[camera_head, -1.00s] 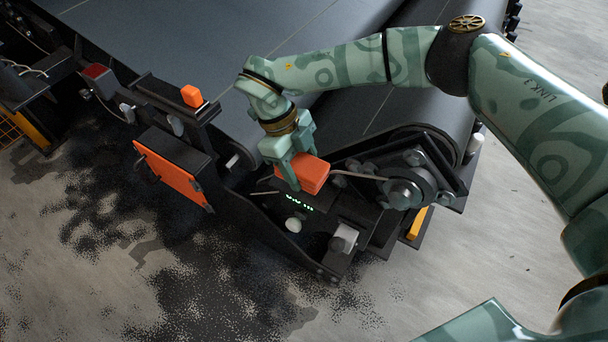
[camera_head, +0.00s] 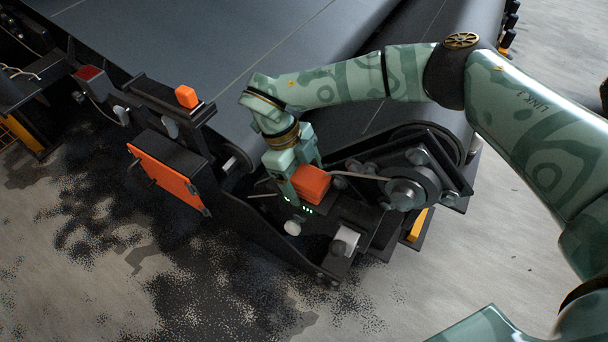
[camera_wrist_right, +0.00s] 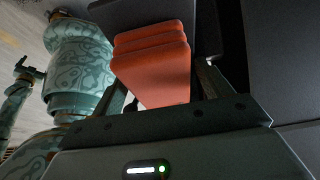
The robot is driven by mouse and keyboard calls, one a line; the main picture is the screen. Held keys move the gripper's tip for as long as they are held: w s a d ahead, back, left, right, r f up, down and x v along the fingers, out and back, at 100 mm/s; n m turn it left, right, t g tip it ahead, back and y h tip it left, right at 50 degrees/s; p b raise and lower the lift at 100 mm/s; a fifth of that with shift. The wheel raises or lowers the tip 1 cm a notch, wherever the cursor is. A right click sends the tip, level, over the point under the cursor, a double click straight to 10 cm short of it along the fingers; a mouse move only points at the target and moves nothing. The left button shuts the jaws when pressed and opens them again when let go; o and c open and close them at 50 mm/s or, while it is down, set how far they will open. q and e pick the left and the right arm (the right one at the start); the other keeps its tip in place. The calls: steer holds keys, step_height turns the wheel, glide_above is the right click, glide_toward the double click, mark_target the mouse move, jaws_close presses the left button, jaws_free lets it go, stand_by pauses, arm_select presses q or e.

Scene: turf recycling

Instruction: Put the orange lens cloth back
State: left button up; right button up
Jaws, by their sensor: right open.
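The orange lens cloth (camera_head: 313,183) is a folded orange block at the end of the black frame beside the belt. It looks layered in the right wrist view (camera_wrist_right: 152,68). My right gripper (camera_head: 304,176) is open with its fingers pointing down around the cloth. One finger covers the cloth's left side in the head view. In the right wrist view the cloth lies between the two fingers (camera_wrist_right: 160,95). Whether the fingers touch it, and what lies directly under it, I cannot tell. My left gripper is not in view.
A small orange block (camera_head: 186,97) sits on a black post to the left, above an orange panel (camera_head: 168,178). A grey roller hub (camera_head: 405,193) is close on the right. A pale knob (camera_head: 292,228) is just below. The dark belt (camera_head: 230,50) runs behind.

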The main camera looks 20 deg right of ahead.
steer(key=p+v, duration=0.2)
steer(key=v, duration=0.9)
steer(key=shift+r+p, duration=0.35)
steer(key=shift+p, duration=0.05)
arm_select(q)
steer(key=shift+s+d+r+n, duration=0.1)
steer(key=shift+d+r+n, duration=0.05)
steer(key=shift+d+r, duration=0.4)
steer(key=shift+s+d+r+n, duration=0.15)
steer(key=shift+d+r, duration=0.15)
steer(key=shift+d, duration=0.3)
arm_select(e)
steer(key=shift+w+a+r, duration=0.1)
steer(key=shift+w+r, duration=0.05)
steer(key=shift+r, duration=0.1)
